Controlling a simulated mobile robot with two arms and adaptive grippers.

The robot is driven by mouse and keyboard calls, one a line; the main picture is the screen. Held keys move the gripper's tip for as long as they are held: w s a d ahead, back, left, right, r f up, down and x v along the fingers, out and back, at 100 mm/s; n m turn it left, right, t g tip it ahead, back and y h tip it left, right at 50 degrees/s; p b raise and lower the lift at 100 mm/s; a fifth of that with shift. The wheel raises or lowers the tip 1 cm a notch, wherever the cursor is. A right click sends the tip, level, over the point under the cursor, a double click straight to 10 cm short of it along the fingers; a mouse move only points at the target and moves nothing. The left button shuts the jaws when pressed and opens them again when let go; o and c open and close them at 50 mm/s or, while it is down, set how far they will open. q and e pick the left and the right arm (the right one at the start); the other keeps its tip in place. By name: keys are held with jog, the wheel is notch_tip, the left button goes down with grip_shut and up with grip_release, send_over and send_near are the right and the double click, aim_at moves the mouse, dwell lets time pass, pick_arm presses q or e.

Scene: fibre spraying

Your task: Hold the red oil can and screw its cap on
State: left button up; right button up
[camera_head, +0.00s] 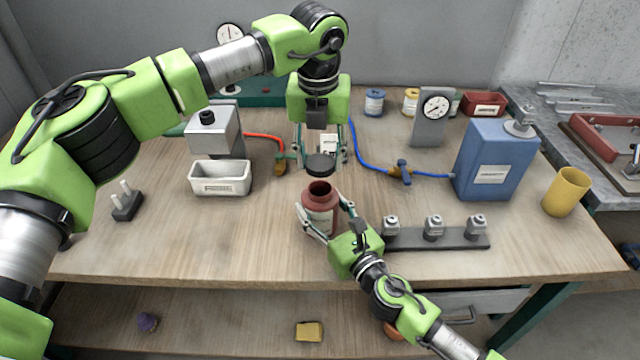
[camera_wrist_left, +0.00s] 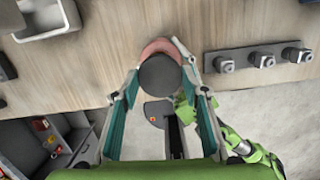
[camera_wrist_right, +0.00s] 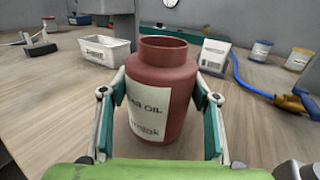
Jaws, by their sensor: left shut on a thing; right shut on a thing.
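The red oil can (camera_head: 321,208) stands upright with its mouth uncovered. My right gripper (camera_head: 325,222) is shut on the can's body from the front right. In the right wrist view the can (camera_wrist_right: 163,90) sits between both fingers, its label facing the camera. My left gripper (camera_head: 321,160) points down above the can, shut on the dark round cap (camera_head: 320,164). The cap is held a little above the open mouth, apart from it. In the left wrist view the cap (camera_wrist_left: 160,75) hides most of the can (camera_wrist_left: 161,47), whose red rim shows behind it.
A white tray (camera_head: 220,178) stands left of the can. A dark rack (camera_head: 440,239) with small capped pieces is on the right, near my right gripper. A blue canister (camera_head: 492,160) and yellow cup (camera_head: 566,192) stand farther right. A blue hose (camera_head: 365,160) runs behind.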

aim_at(320, 188)
pick_arm(q)
jog(key=shift+f, duration=1.85)
jog(key=shift+f, duration=0.85)
jog(key=shift+f, duration=0.6)
